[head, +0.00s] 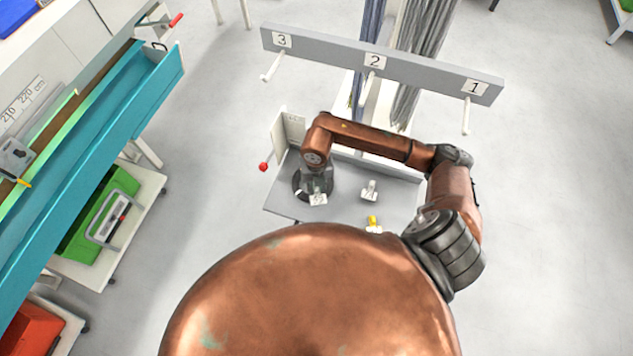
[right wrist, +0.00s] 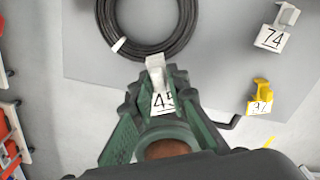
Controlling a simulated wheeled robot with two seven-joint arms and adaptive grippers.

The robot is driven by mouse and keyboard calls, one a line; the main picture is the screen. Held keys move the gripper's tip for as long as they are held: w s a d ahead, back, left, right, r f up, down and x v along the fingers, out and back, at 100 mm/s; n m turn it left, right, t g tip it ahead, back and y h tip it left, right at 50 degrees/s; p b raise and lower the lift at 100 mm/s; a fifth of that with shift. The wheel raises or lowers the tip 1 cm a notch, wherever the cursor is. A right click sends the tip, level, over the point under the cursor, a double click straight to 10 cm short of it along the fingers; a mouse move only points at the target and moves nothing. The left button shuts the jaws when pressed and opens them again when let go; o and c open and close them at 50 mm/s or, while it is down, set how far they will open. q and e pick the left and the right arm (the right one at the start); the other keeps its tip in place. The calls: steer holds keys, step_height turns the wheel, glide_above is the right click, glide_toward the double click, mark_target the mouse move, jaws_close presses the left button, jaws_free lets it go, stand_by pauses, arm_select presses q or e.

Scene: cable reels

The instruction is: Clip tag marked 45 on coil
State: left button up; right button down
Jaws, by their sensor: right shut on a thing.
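The tag marked 45 (right wrist: 163,101) is white with a white clip. My right gripper (right wrist: 153,88) is shut on it; in the head view this gripper (head: 317,184) is over the left part of the grey table. The coil (right wrist: 186,35) is a dark ring lying on the table with a small white band, cut off at the top of the wrist view. In the head view the coil (head: 298,188) is partly hidden by my gripper. The clip's tip appears at the coil's near edge; I cannot tell if they touch. My left gripper is not in view.
A white tag marked 74 (right wrist: 270,38) and a yellow-clipped tag (right wrist: 261,97) stand on the grey table (right wrist: 220,75) to the right. Behind it is a grey rail (head: 335,52) with numbered pegs and hanging cables. A blue-edged bench (head: 95,150) stands at left.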

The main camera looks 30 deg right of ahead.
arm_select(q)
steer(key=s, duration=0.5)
arm_select(e)
steer(key=shift+w+f, duration=0.35)
steer(key=shift+f+b, duration=0.35)
steer(key=shift+b, duration=0.1)
steer(key=shift+s+f+b, duration=0.15)
steer(key=shift+f+b, duration=0.6)
steer(key=shift+f, duration=0.55)
steer(key=shift+f+b, duration=0.25)
steer(key=shift+b, duration=0.1)
steer(key=shift+f, duration=0.25)
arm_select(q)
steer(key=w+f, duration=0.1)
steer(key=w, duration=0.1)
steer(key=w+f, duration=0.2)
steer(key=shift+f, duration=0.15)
